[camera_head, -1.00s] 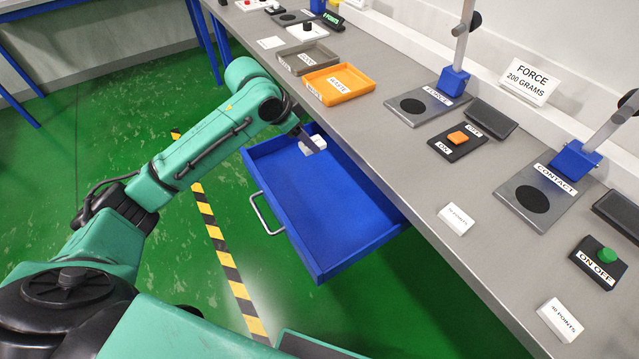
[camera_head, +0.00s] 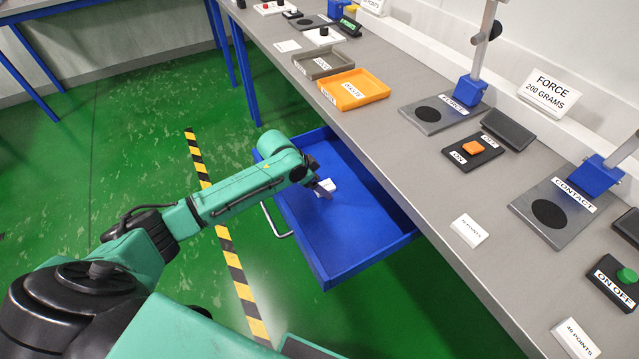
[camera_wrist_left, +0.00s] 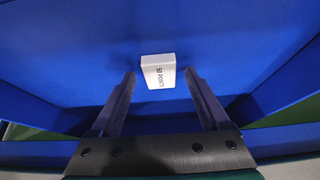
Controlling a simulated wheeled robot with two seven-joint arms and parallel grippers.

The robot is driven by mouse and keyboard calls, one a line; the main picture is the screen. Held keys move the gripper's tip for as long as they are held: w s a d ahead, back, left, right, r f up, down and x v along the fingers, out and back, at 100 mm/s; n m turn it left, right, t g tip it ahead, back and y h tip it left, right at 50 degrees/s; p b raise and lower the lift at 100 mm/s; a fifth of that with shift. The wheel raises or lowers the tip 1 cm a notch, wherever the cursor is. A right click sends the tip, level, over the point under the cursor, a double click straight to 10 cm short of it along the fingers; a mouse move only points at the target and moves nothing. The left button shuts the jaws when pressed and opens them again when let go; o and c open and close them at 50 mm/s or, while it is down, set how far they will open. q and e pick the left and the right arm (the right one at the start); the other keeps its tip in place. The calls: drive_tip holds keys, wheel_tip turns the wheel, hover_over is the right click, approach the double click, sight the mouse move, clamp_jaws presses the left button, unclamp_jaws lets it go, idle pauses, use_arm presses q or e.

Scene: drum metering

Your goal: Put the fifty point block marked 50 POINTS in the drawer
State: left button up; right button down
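The white block marked 50 POINTS (camera_wrist_left: 158,71) lies inside the blue drawer (camera_head: 330,276), which is pulled out below the bench edge. In the head view the block (camera_head: 327,185) shows partly, near the drawer's far end. My left gripper (camera_head: 319,190) reaches down into the drawer at the block. In the left wrist view the left gripper (camera_wrist_left: 159,76) has its two fingers wide apart, with gaps on both sides of the block, which lies just beyond or between the tips. My right gripper is not in view.
On the grey bench (camera_head: 420,180) stand an orange WASTE tray (camera_head: 372,85), a grey tray (camera_head: 322,64), a FORCE plate (camera_head: 424,127), a CONTACT plate (camera_head: 560,226) and switch boxes. Other white points blocks lie near the front edge (camera_head: 470,231) (camera_head: 576,340). The drawer's front half is clear.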

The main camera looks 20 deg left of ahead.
use_arm(q)
drive_tip(key=shift+r, duration=0.1)
drive_tip(key=p+v, duration=0.1)
drive_tip(key=v, duration=1.1)
